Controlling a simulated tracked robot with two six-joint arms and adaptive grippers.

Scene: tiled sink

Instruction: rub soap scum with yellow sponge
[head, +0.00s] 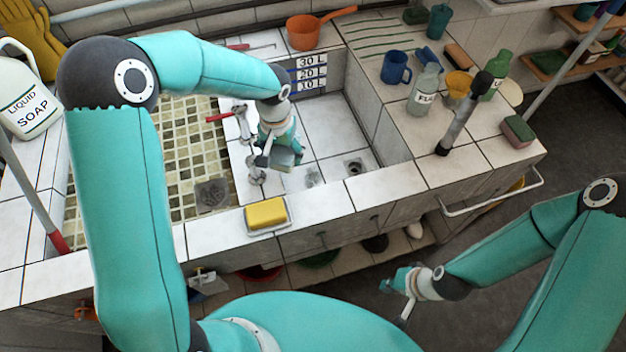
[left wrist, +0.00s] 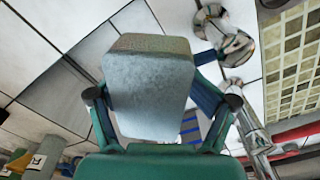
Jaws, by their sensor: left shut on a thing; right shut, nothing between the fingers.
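The yellow sponge (head: 267,213) lies on a pale dish on the sink's front ledge, apart from both grippers. My left gripper (head: 279,150) is over the left part of the white tiled basin, shut on a grey block (head: 284,158). The block fills the middle of the left wrist view (left wrist: 150,85), between the fingers. A small pale grey patch (head: 312,177) shows on the tiles near the drain; I cannot tell whether it is soap scum. My right gripper (head: 406,300) is shut and empty, low over the floor at the right.
Metal taps (head: 243,125) stand beside the left gripper. A drain (head: 354,166) is in the basin. The right counter holds a blue mug (head: 396,67), bottles and a pink-green sponge (head: 518,131). An orange pan (head: 305,32) is behind; a soap jug (head: 30,100) is at left.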

